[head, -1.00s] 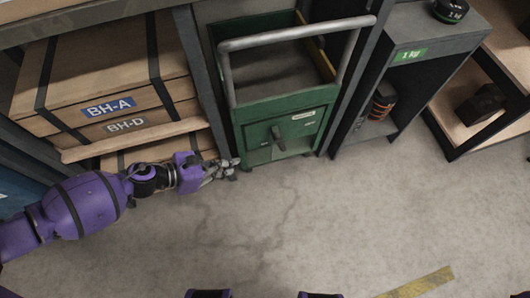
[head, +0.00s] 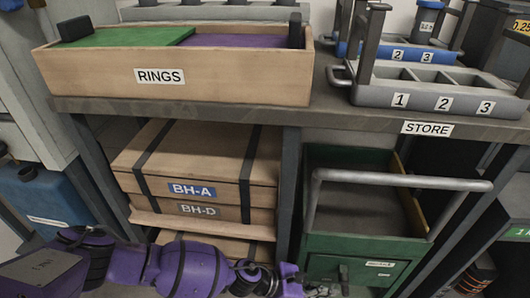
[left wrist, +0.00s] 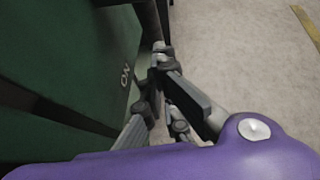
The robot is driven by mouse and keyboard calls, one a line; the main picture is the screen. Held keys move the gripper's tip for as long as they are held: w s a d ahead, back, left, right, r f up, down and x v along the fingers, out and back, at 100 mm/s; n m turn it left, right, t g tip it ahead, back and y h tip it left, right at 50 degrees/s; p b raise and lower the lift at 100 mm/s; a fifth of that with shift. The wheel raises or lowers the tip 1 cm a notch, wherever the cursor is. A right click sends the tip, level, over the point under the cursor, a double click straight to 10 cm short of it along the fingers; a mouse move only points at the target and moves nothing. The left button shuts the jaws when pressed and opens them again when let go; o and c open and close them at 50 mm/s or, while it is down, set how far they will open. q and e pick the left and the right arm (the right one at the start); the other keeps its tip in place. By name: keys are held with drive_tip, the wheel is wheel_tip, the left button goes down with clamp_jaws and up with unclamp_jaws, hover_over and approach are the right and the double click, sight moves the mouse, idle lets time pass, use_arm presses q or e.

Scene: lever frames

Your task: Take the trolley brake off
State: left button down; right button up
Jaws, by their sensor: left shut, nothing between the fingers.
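The green trolley (head: 318,243) stands under the bench in the head view, with a grey tubular handle (head: 400,180) across its top. A dark brake lever (head: 343,273) shows low on its front panel, cut by the bottom edge of the picture. My left gripper (head: 318,291) is low in front of the trolley, just left of the lever, partly out of the picture. In the left wrist view my left gripper (left wrist: 158,95) is shut and empty beside the green panel (left wrist: 60,70), which carries an "ON" mark. I cannot tell whether the fingers touch the lever. My right gripper is out of view.
Wooden crates marked BH-A and BH-D (head: 195,190) stand left of the trolley. Above is a bench (head: 330,112) with a RINGS box (head: 160,88) and a grey numbered tray (head: 440,100). Open floor (left wrist: 240,60) shows right of the panel in the left wrist view.

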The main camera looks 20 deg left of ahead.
use_arm(q)
drive_tip(key=shift+w+d+r, duration=0.1)
drive_tip(key=shift+w+r, duration=0.15)
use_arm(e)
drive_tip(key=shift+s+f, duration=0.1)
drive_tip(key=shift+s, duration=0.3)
use_arm(q)
drive_tip(key=shift+w+d+f, duration=0.1)
drive_tip(key=shift+d, duration=0.1)
